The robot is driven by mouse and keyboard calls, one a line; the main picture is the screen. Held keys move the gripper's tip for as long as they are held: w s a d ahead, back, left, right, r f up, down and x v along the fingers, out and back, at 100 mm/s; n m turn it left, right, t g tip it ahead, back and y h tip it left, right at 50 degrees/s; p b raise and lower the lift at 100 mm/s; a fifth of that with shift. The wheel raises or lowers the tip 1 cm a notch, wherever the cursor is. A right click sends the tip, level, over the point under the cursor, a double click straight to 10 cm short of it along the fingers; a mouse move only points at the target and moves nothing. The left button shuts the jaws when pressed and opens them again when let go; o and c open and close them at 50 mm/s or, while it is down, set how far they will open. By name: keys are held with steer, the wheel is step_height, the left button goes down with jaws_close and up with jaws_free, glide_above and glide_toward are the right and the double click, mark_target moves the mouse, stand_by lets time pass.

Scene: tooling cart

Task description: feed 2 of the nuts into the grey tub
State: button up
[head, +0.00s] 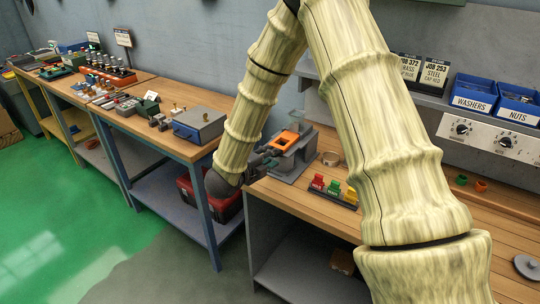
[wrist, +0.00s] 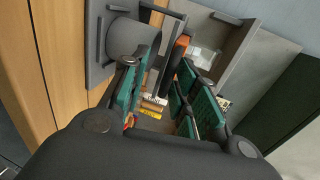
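My gripper (head: 262,160) is low beside a grey fixture (head: 300,158) with an orange part (head: 285,140) on top, at the left end of the wooden bench. In the wrist view my gripper (wrist: 170,70) has its teal-padded fingers apart, with no held object visible between them. A grey cylinder (wrist: 128,38) is beyond the left finger and an orange edge (wrist: 180,50) is near the right fingertip. The blue bin labelled NUTS (head: 518,104) is on the back shelf at right; its contents are too small to make out. I cannot tell which thing is the grey tub.
A blue WASHERS bin (head: 473,95) stands beside the NUTS bin. Red, green and yellow pieces (head: 334,187) sit on a dark strip on the bench. My arm hides the bench's middle.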

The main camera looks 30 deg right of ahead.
steer(key=shift+d+r, duration=0.15)
steer(key=shift+r, duration=0.05)
steer(key=v, duration=1.2)
steer(key=shift+w+f, duration=0.1)
steer(key=shift+f, duration=0.05)
stand_by(0.5)
